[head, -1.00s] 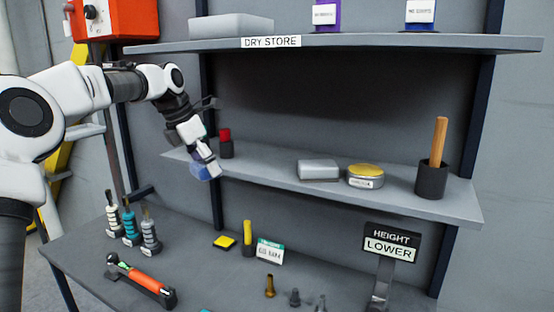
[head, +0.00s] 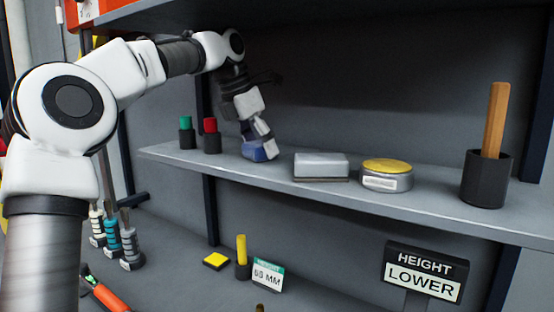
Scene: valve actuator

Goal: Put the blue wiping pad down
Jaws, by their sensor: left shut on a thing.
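The blue wiping pad (head: 255,151) is at the fingertips of my left gripper (head: 262,141), which is shut on it. The pad is at the middle shelf (head: 240,168), between the red-capped holder and a grey block. Its underside looks at or just above the shelf surface; I cannot tell whether it touches. The gripper points down and partly hides the pad's right side. My right gripper is not in view.
To the pad's left stand a red-capped holder (head: 211,136) and a green-capped holder (head: 187,133). To its right are a grey block (head: 321,166), a yellow-lidded tin (head: 387,174) and a dark cup (head: 486,178) with a wooden handle. A "HEIGHT LOWER" sign (head: 426,272) stands below.

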